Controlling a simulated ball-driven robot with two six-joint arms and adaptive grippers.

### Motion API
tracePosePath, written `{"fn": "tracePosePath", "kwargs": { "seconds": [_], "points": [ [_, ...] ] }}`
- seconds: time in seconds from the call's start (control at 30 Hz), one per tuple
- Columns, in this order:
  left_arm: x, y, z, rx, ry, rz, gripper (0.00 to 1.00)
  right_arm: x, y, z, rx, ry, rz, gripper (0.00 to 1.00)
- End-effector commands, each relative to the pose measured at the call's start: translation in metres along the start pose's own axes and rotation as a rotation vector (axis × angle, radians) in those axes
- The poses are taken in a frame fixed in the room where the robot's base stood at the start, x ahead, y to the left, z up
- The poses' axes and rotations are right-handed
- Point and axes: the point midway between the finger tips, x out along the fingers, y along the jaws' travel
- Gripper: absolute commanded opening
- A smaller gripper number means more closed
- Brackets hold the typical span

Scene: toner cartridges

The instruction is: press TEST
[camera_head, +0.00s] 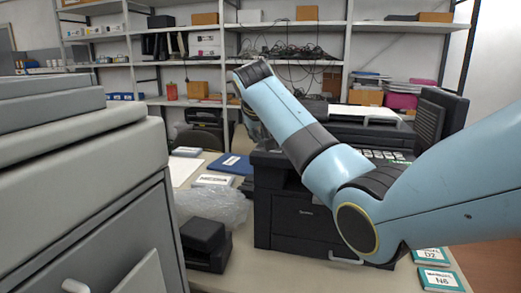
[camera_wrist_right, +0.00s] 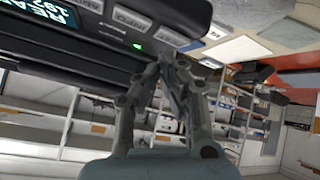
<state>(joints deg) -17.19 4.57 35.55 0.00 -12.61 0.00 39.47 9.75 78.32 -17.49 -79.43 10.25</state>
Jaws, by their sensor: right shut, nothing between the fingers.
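A black printer (camera_head: 305,215) stands on the table in the head view. Light keys (camera_head: 385,154) show on its top, and my right arm hides part of that top. In the right wrist view the control panel (camera_wrist_right: 60,45) is dark, with a lit display (camera_wrist_right: 48,12), several grey buttons (camera_wrist_right: 131,18) and a small green light (camera_wrist_right: 137,46). Their labels are tilted and I cannot read which is TEST. My right gripper (camera_wrist_right: 170,58) is shut and empty, its tips close to the panel's edge; contact cannot be told. In the head view its fingers are mostly hidden behind my arm.
A large grey cabinet-like machine (camera_head: 95,190) fills the left. A clear plastic bag (camera_head: 212,206), a black box (camera_head: 205,240) and a blue folder (camera_head: 232,164) lie beside the printer. Teal-edged labelled cards (camera_head: 440,279) lie at the right front. Shelves stand behind.

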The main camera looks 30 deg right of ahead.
Motion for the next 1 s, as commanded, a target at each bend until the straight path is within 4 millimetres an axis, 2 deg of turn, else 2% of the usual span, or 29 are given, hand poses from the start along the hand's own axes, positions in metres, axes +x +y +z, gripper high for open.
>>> {"fn": "tracePosePath", "kwargs": {
  "seconds": [1.0],
  "points": [
    [-0.0046, -0.0006, -0.0004, 0.000, 0.000, 0.000, 0.00, 0.0083, -0.0033, 0.0083, 0.000, 0.000, 0.000, 0.00]
  ]
}}
